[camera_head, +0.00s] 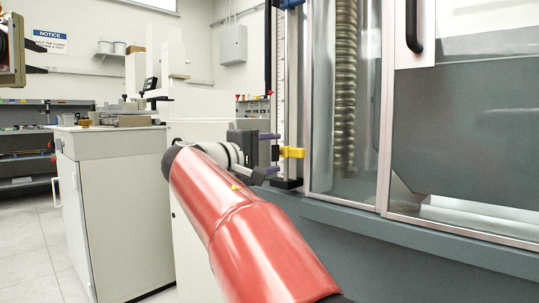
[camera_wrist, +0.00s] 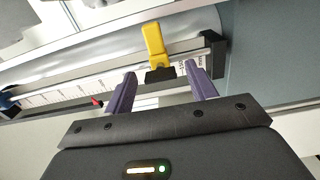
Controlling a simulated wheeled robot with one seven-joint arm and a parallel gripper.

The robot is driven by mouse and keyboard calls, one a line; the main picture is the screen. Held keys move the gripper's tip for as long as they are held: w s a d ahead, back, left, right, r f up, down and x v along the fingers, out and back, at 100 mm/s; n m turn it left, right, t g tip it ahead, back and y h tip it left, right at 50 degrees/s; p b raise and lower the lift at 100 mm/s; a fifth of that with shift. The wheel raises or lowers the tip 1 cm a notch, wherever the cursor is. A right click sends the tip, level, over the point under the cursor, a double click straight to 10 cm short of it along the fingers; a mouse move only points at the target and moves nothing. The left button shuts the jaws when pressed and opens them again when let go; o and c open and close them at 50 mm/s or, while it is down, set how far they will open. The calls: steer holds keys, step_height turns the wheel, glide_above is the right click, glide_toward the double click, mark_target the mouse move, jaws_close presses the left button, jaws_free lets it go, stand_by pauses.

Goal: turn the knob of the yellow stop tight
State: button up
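The yellow stop (camera_head: 292,152) sits low on the upright scale rail beside the machine. In the wrist view my gripper (camera_wrist: 161,72) is open, with one purple finger on each side of the knob. Gaps show between the knob and both fingers, and neither finger appears to touch it. How deep the knob sits between the fingertips is hard to tell.
The scale rail (camera_wrist: 60,93) ends in a black end block (camera_wrist: 213,54) near the stop. A small red marker (camera_wrist: 97,102) is farther along it. The machine's glazed door frame (camera_head: 386,110) stands right of the rail. A white cabinet (camera_head: 120,210) stands at left.

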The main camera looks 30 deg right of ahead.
steer(key=v, duration=0.7)
steer(key=shift+a, duration=0.35)
steer(key=shift+s, duration=0.1)
steer(key=s+d+f+y+p, duration=0.2)
steer(key=s+f+y+p, duration=0.4)
steer(key=s+f+y, duration=0.4)
steer(key=s+a+f+m+y+p, duration=0.2)
steer(key=s+a+f+y+p, duration=0.1)
steer(key=s+f, duration=0.4)
steer(key=s+a+f+m+y+p, duration=0.1)
steer(key=s+a+f+y+p, duration=0.2)
steer(key=s+a+f, duration=0.3)
steer(key=shift+s+a+f+m+g+y, duration=0.3)
steer(key=shift+s+f+m+y, duration=0.15)
steer(key=shift+f, duration=0.35)
